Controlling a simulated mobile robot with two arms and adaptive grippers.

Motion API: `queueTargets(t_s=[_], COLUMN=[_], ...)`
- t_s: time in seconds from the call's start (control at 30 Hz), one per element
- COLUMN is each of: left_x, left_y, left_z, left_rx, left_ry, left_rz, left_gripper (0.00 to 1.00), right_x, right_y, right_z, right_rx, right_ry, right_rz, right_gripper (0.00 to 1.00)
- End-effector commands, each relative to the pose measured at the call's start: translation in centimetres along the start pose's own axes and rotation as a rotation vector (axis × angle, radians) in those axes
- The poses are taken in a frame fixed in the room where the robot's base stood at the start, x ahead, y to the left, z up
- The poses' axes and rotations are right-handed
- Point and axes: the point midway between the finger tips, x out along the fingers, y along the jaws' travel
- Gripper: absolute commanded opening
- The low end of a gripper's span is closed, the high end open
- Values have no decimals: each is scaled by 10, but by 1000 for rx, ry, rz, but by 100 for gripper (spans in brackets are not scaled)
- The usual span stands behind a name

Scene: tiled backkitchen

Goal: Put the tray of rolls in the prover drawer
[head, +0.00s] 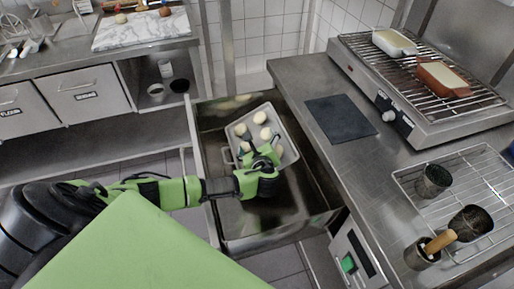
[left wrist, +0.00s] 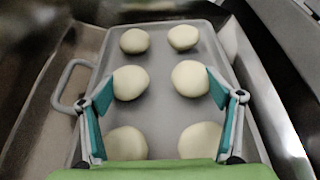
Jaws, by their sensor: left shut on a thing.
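The grey metal tray (head: 289,140) holds several pale round rolls (head: 266,133). It lies askew within the walls of the open steel prover drawer (head: 245,218); whether it rests on the drawer floor I cannot tell. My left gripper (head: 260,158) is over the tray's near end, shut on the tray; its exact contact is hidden. In the left wrist view, its teal fingers stand apart on either side of the rolls (left wrist: 131,83), over the tray (left wrist: 160,58). A loop handle (left wrist: 66,86) sticks out from the tray's left side. My right gripper is not in view.
A steel counter (head: 310,85) with a dark mat (head: 341,117), a grill (head: 430,85) and a wire rack (head: 485,175) with metal pots stands right of the drawer. A control box with a green button (head: 348,263) is below. Bare drawer floor shows in front of the tray.

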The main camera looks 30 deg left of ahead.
Motion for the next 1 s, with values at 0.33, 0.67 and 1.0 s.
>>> queueTargets(t_s=[0.33,0.67,1.0], left_x=[18,19,19], left_y=[13,14,16], left_z=[-24,-27,-30], left_rx=[-1,-1,1], left_ry=[-3,-3,0], left_rz=[-1,-2,0], left_gripper=[44,44,100], right_x=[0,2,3], right_y=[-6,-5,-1], right_z=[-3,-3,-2], right_rx=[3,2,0], right_ry=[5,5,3], right_rz=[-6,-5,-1], right_gripper=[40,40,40])
